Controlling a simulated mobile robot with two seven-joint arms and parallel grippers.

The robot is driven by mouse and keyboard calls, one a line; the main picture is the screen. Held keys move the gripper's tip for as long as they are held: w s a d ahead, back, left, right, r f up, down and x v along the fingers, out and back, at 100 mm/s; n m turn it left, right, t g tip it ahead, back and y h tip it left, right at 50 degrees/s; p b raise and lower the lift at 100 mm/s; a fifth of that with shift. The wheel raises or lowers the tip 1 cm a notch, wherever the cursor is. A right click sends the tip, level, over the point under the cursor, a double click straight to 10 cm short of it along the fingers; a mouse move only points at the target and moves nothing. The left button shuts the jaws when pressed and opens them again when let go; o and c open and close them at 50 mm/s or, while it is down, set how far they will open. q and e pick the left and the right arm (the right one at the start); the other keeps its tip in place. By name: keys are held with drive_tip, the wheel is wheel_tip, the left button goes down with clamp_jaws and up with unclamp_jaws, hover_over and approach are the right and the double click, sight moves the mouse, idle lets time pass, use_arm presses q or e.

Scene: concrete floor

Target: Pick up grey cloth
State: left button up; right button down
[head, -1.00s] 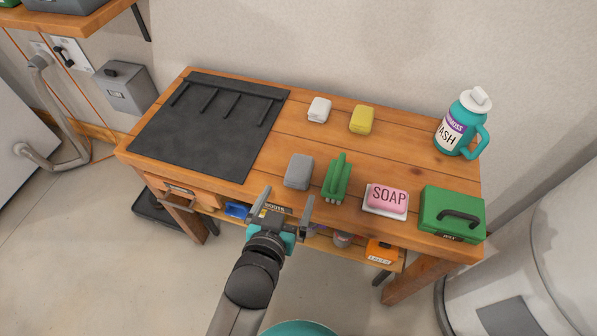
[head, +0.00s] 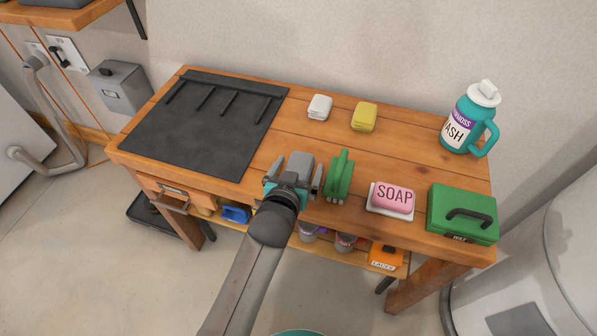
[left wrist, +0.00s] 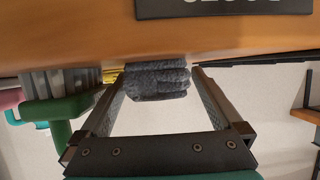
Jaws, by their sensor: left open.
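The grey cloth (head: 299,164) is a small folded block near the front edge of the wooden bench, left of the green brush. In the left wrist view the cloth (left wrist: 158,80) shows as a dark grey, layered bundle between the fingers, beyond their tips or at them. My left gripper (head: 293,186) is open, its two fingers on either side of the cloth's near end. The left gripper (left wrist: 158,85) also shows open in the left wrist view. I cannot tell whether a finger touches the cloth. My right gripper is not in view.
The green brush (head: 340,176) stands close right of the gripper. Further right are pink soap (head: 394,197) on a dish, a green box (head: 463,212) and a teal jug (head: 469,120). White (head: 320,106) and yellow (head: 364,117) blocks lie behind. A black mat (head: 205,125) covers the left.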

use_arm(q)
drive_tip(key=shift+w+d+f, duration=0.1)
drive_tip(key=shift+w, duration=0.2)
drive_tip(key=c, duration=1.4)
